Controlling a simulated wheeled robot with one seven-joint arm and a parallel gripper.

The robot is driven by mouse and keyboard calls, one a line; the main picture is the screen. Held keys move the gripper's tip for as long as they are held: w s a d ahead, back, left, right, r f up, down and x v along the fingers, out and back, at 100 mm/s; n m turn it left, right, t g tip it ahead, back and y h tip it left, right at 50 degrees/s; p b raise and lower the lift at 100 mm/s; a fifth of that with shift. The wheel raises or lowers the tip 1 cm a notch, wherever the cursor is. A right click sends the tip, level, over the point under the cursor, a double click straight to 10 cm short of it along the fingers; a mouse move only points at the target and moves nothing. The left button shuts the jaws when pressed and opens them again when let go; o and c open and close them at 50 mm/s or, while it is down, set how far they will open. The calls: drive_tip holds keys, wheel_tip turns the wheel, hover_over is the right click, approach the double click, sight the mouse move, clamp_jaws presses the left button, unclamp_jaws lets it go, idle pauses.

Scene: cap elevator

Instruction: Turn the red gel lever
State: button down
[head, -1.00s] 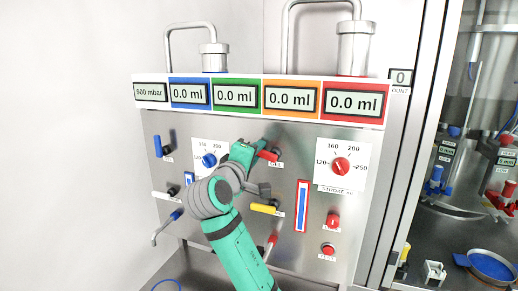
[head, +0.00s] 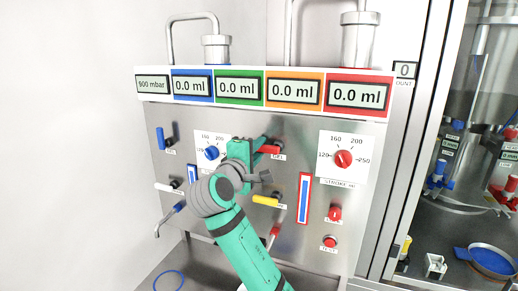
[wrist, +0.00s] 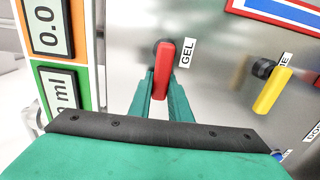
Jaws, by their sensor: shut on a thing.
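The red gel lever (head: 271,150) sits on the steel panel (head: 315,130), above its GEL label, and points sideways to the right in the head view. In the wrist view the red lever (wrist: 164,66) stands out from a dark pivot beside the GEL label (wrist: 187,53). My gripper (wrist: 162,97) has one green finger on each side of the lever's handle and is shut on it. In the head view my gripper (head: 261,147) reaches the lever from the left, and my wrist hides part of the panel.
A yellow lever (head: 265,200) is just below, also in the wrist view (wrist: 271,91). A blue dial (head: 211,153) is left and a red dial (head: 343,158) right. A blue-and-red framed gauge (head: 303,198) stands between. Displays (head: 238,90) line the panel's top.

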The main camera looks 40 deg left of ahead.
drive_tip(key=c, duration=1.6)
unclamp_jaws()
drive_tip(key=shift+c, duration=0.2)
drive_tip(key=shift+s, duration=0.1)
drive_tip(key=v, duration=1)
drive_tip(key=shift+s, duration=0.35)
